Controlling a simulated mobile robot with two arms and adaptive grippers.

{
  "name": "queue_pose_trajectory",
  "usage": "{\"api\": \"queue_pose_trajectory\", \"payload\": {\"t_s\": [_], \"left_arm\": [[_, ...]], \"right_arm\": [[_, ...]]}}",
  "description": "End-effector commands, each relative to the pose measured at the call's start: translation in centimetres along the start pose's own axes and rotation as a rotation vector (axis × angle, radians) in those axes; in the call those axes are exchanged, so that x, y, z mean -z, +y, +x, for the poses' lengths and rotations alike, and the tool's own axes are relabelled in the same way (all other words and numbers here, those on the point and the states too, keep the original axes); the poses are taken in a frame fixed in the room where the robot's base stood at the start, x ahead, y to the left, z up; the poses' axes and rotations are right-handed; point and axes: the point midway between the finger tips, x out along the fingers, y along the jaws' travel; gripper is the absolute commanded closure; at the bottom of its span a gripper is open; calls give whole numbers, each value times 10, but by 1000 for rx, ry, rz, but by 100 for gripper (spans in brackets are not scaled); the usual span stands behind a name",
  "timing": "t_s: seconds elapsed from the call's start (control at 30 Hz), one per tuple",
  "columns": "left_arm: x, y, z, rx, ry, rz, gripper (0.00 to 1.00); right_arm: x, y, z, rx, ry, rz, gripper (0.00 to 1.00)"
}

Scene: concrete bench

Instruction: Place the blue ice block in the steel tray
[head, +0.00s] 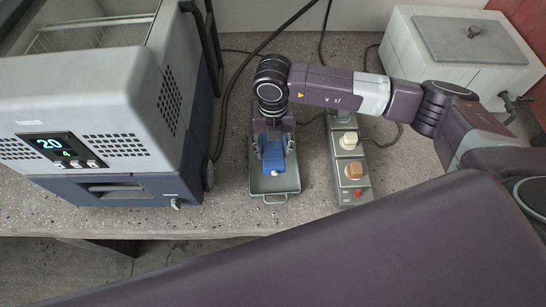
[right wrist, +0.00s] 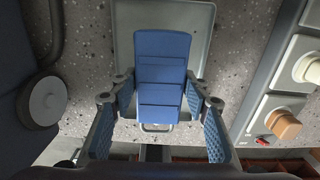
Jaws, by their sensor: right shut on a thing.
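The blue ice block (head: 274,157) is between the fingers of my right gripper (head: 275,148), which is shut on it. The block also shows in the right wrist view (right wrist: 160,75), with a finger on each side. The grey steel tray (head: 275,186) lies under the gripper and block on the bench; the right wrist view shows its floor (right wrist: 203,30) behind the block. The block is over the tray's area; I cannot tell whether it touches the tray floor. The gripper hides the tray's far part in the head view. My left gripper is not in view.
A large grey and blue machine with a lit display (head: 58,145) stands left of the tray. A pale lidded box (head: 410,60) stands at the back right. Cables cross the bench behind.

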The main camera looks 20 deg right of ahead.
Motion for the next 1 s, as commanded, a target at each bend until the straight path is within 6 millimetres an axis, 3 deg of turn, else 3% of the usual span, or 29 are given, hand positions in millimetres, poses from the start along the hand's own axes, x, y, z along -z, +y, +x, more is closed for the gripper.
{"api": "queue_pose_trajectory", "payload": {"t_s": [0.23,0.67,0.7,0.83,1.0], "left_arm": [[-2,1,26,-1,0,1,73],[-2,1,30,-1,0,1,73],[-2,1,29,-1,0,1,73],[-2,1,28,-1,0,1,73],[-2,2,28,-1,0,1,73]], "right_arm": [[0,0,37,0,0,0,88],[0,0,42,0,0,0,88],[0,0,41,0,0,0,55],[0,0,41,0,0,0,41],[0,0,41,0,0,0,40]]}}
